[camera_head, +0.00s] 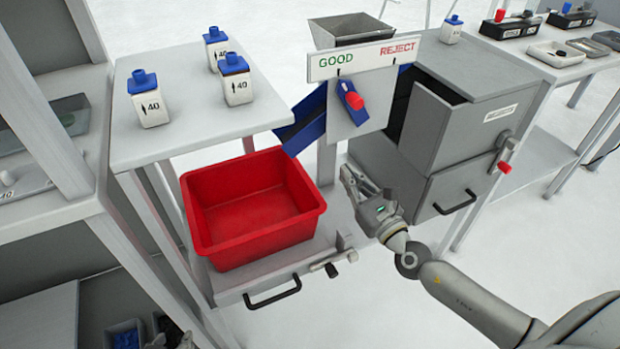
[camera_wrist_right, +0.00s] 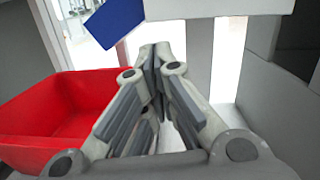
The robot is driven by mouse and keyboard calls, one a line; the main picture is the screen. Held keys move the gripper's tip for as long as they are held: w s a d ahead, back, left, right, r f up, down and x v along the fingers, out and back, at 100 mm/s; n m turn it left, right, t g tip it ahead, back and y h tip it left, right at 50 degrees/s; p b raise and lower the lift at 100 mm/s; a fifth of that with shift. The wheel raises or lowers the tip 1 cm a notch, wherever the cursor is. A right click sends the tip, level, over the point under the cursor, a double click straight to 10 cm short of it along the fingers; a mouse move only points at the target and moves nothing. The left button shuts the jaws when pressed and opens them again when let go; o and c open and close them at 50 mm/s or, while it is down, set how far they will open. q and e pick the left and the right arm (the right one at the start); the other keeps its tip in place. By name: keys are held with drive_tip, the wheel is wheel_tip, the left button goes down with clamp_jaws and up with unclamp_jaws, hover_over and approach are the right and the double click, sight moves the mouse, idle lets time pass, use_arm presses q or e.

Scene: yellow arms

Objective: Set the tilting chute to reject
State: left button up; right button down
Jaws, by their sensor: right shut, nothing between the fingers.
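The tilting chute (camera_head: 305,122) is blue and slopes down to the left behind a white panel. A sign (camera_head: 365,59) above reads GOOD in green on the left and REJECT in red on the right. A blue lever with a red knob (camera_head: 354,101) sits on the panel, its upper end tilted toward GOOD. My right gripper (camera_head: 348,176) is below the panel, shut and empty, apart from the lever. In the right wrist view its fingertips (camera_wrist_right: 154,50) meet, with the blue chute (camera_wrist_right: 113,22) above. My left gripper is not in view.
A red bin (camera_head: 250,248) sits below the chute's left end. A grey cabinet (camera_head: 440,190) with handles and a red-tipped latch stands right of the panel. Several blue-capped bottles stand on the left table (camera_head: 190,135). Free floor lies at lower right.

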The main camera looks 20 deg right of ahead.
use_arm(q)
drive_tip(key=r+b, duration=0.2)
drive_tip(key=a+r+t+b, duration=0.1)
drive_tip(key=b, duration=0.1)
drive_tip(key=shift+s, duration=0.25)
use_arm(e)
drive_tip(key=a+f+n, duration=0.1)
drive_tip(key=n, duration=0.1)
drive_tip(key=a+f+n, duration=0.1)
drive_tip(key=s+a+f+n+y, duration=0.1)
drive_tip(key=n, duration=0.1)
drive_tip(key=shift+a+n+t, duration=0.1)
drive_tip(key=shift+n+t, duration=0.2)
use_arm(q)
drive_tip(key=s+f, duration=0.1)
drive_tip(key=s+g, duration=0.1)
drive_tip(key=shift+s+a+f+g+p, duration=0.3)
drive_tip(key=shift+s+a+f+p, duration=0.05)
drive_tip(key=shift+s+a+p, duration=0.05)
use_arm(e)
drive_tip(key=x, duration=1)
drive_tip(key=shift+a+r, duration=0.1)
